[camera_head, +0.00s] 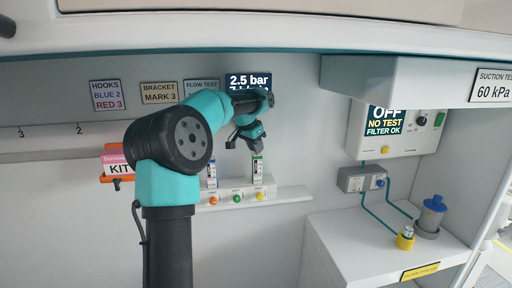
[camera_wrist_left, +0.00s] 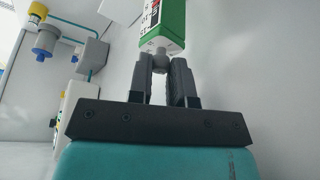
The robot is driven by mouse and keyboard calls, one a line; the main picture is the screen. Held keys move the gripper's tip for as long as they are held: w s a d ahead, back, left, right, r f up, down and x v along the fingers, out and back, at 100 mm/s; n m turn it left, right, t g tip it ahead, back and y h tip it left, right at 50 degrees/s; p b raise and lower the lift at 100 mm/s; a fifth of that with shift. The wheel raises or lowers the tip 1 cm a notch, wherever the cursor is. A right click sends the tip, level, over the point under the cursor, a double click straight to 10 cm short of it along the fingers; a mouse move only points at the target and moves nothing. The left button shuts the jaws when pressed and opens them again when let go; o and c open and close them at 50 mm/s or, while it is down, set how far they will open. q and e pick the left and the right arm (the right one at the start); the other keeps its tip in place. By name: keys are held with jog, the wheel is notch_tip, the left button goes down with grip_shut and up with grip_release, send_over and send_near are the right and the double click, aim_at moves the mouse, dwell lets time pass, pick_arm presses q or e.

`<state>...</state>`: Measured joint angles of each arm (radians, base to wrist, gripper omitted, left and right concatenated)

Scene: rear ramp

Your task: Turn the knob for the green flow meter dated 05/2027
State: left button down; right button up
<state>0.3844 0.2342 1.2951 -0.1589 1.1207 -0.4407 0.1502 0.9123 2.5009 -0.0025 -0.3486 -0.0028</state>
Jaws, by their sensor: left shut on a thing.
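A slim white and green flow meter (camera_head: 257,169) stands on the white wall ledge (camera_head: 290,194); its date is too small to read. It shows large in the left wrist view (camera_wrist_left: 166,28), with a grey round knob (camera_wrist_left: 160,60) at its near end. My left gripper (camera_head: 257,149) comes from above, and its fingers (camera_wrist_left: 160,72) are shut on that knob. A white and blue flow meter (camera_head: 212,174) stands to the left on the ledge. My left gripper and arm hide part of the wall between and above the meters. My right gripper is not in view.
A suction unit (camera_head: 390,130) and blue-topped jar (camera_head: 432,212) stand right.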

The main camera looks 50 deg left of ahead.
pick_arm(q)
jog(key=shift+m+h, duration=0.4)
jog(key=shift+m, duration=0.4)
jog(key=c, duration=1)
grip_release()
jog(key=shift+c, duration=0.2)
jog(key=shift+r, duration=0.1)
jog(key=v, duration=0.7)
jog(key=shift+r, duration=0.2)
